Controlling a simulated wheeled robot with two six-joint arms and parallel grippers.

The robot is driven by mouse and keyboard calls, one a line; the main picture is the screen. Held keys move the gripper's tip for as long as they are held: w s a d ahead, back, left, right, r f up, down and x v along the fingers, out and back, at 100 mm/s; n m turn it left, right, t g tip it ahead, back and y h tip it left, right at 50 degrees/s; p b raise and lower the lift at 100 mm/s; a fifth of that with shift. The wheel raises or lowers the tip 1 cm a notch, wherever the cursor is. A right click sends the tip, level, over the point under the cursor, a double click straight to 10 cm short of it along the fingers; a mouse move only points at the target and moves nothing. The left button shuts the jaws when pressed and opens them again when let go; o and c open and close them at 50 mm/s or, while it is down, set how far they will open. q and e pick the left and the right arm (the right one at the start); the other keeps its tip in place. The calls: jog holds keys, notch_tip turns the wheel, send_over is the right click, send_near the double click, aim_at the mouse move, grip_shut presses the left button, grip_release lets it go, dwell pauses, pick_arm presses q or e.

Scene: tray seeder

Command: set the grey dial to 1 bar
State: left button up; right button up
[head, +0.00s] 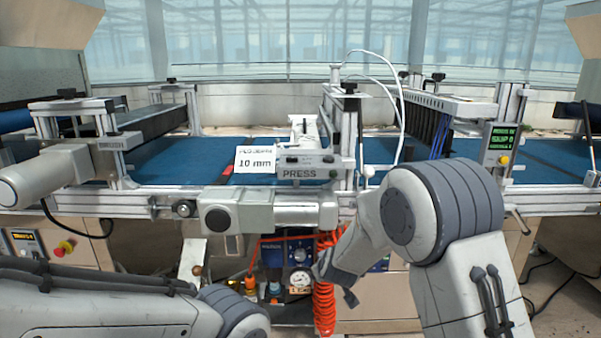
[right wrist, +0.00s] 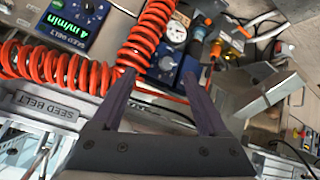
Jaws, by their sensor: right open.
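The grey dial (head: 299,254) is a small round knob on a blue panel below the press. In the right wrist view the grey dial (right wrist: 167,63) shows just beyond and between my fingertips. A round white pressure gauge (right wrist: 176,31) is beside it and also shows below the dial in the head view (head: 299,279). I cannot read its needle or the dial's setting. My right gripper (right wrist: 161,80) is open and empty, its two dark fingers pointing at the dial panel. No contact with the dial is visible. My left arm is in the head view, but its gripper is out of sight.
An orange coiled hose (head: 324,295) hangs right beside the panel and crosses near the left finger in the wrist view (right wrist: 146,35). A blue seed belt box (right wrist: 75,20) is at upper left. A metal bracket (right wrist: 270,92) stands to the right. The press (head: 300,173) is above.

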jog(key=s+d+m+g, duration=0.2)
jog(key=s+d, duration=0.2)
jog(key=s, duration=0.5)
jog(key=s+d+m+g, duration=0.1)
jog(key=s+d+g, duration=0.25)
jog(key=s, duration=0.65)
jog(key=s+d+m+g, duration=0.2)
jog(key=s+d, duration=0.3)
jog(key=s, duration=0.4)
jog(key=s+a+r+n+g, duration=0.1)
jog(key=s+a+r+n, duration=0.25)
jog(key=s+a, duration=0.35)
jog(key=s+a+r+n+g, duration=0.1)
jog(key=s+a+r+n, duration=0.1)
jog(key=s+a+n, duration=0.35)
notch_tip(320, 180, up, 31)
jog(key=a+m+p, duration=0.1)
jog(key=m+p, duration=0.1)
jog(key=p, duration=2.8)
jog(key=shift+s+p, duration=0.4)
